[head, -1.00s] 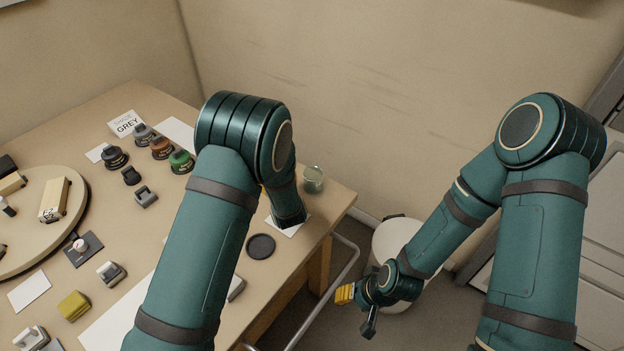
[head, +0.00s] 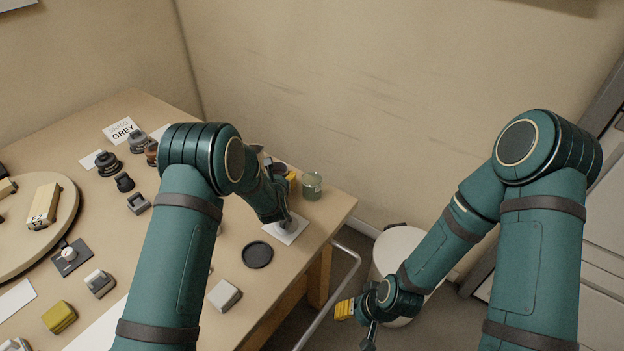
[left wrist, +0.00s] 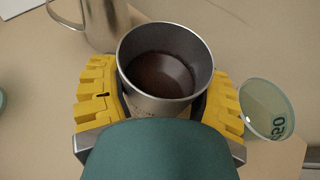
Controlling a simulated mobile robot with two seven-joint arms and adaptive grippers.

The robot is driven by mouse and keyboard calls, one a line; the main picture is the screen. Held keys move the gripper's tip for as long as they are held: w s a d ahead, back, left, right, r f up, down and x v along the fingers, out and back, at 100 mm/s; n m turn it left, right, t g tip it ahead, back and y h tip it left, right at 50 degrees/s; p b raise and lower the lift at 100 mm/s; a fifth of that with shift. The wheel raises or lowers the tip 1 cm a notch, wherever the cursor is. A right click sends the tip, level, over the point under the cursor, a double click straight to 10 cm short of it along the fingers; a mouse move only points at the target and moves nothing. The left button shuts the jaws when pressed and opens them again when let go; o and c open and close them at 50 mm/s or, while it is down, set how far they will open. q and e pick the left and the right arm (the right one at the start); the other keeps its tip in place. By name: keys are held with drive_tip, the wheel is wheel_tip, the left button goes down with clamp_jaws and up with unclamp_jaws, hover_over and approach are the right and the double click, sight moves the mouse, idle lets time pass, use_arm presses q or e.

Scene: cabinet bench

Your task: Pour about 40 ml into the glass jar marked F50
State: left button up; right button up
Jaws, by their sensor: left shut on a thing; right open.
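My left gripper (left wrist: 160,108) is shut on a metal cup (left wrist: 166,103) with dark brown contents. The cup looks near upright in the left wrist view. In the head view, a yellow finger of this gripper (head: 290,177) shows beside the jar, and my arm hides most of the cup. The glass jar (head: 312,186) stands near the table's far right corner. In the left wrist view the jar (left wrist: 266,108) is right of the cup, apart from it, with its marking partly readable as "50". Any contents are unclear. My right gripper (head: 357,322) is open and empty, off the table's right side.
A metal jug (left wrist: 92,22) stands left of the cup in the left wrist view. A dark round disc (head: 257,254) and a grey block (head: 224,295) lie on the table (head: 215,265). A round turntable (head: 62,238) is at left. A white bin (head: 385,257) stands beyond the table.

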sight(282, 165)
use_arm(q)
drive_tip(key=shift+m+y, duration=0.5)
drive_tip(key=shift+m, duration=0.4)
drive_tip(key=r, duration=0.1)
drive_tip(key=d+r+p, duration=0.1)
drive_tip(key=r, duration=0.3)
drive_tip(key=shift+s+d+r+p, duration=0.15)
drive_tip(key=shift+d+r+p, duration=0.1)
drive_tip(key=shift+d+p, duration=0.15)
drive_tip(key=shift+s+d+r+m+t+y+p, duration=0.1)
drive_tip(key=shift+d+r+m+t+y+p, duration=0.2)
drive_tip(key=shift+d+m+p, duration=0.3)
drive_tip(key=shift+w+d+r+m+t+y+p, duration=0.1)
drive_tip(key=shift+d+r+m+t+y+p, duration=0.2)
drive_tip(key=shift+d+m+y+p, duration=0.25)
drive_tip(key=shift+s+d+r+m+t+y+p, duration=0.1)
drive_tip(key=shift+d+r+m+t+y+p, duration=0.15)
drive_tip(key=shift+d+m+p, duration=0.35)
drive_tip(key=shift+d+r+m, duration=0.1)
drive_tip(key=shift+r+m, duration=0.2)
drive_tip(key=shift+m, duration=0.25)
drive_tip(key=shift+r+m+t+y, duration=0.35)
drive_tip(key=shift+m+y, duration=0.15)
drive_tip(key=shift+m, duration=0.2)
drive_tip(key=shift+d, duration=0.6)
drive_tip(key=shift+d+f+m, duration=0.1)
drive_tip(key=shift+f+m, duration=0.15)
drive_tip(key=shift+m, duration=0.15)
